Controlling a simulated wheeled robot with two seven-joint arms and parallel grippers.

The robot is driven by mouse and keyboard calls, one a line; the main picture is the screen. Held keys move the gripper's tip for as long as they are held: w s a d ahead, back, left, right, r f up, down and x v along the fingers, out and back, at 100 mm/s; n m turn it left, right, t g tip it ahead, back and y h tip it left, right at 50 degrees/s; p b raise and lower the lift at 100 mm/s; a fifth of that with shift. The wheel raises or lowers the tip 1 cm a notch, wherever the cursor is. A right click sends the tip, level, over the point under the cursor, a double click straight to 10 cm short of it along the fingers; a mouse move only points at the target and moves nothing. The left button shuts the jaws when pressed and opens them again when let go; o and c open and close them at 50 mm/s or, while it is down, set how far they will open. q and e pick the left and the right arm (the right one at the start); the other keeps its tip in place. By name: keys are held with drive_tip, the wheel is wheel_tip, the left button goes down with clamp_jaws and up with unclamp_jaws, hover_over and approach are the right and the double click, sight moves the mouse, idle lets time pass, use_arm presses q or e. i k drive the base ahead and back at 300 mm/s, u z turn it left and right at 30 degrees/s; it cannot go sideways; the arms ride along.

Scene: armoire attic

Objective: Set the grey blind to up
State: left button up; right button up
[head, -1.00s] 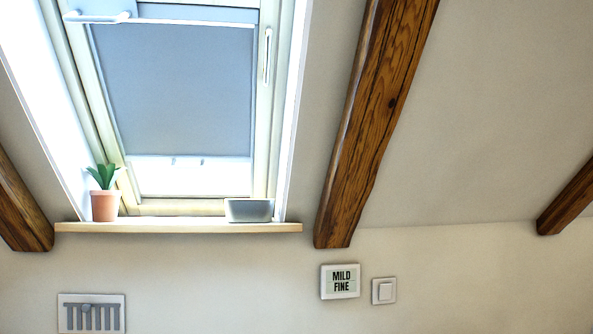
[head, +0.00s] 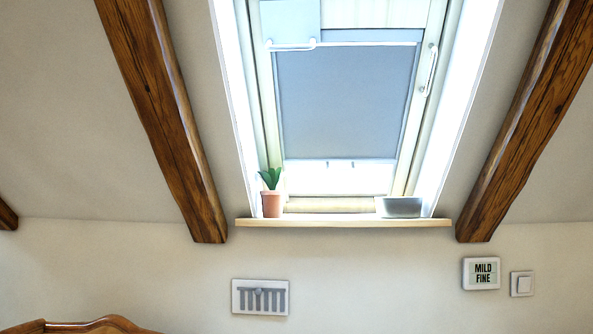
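The grey blind (head: 345,105) hangs in the skylight in the head view. It covers the middle of the pane, and its lower edge stops above a bright bare strip of glass. A thin white bar (head: 365,44) runs along its upper edge, with a white loop handle (head: 291,45) at the left. Neither of my grippers is in view.
The wooden sill (head: 340,222) holds a potted plant (head: 271,203) and a grey tray (head: 400,207). A "MILD FINE" display (head: 481,273) and a switch (head: 522,284) are at the right. Wooden beams (head: 170,120) flank the window. A wooden furniture top (head: 95,326) shows lower left.

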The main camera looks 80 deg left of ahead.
sight(327, 162)
drive_tip(key=k, duration=0.35)
drive_tip(key=u, duration=1.05)
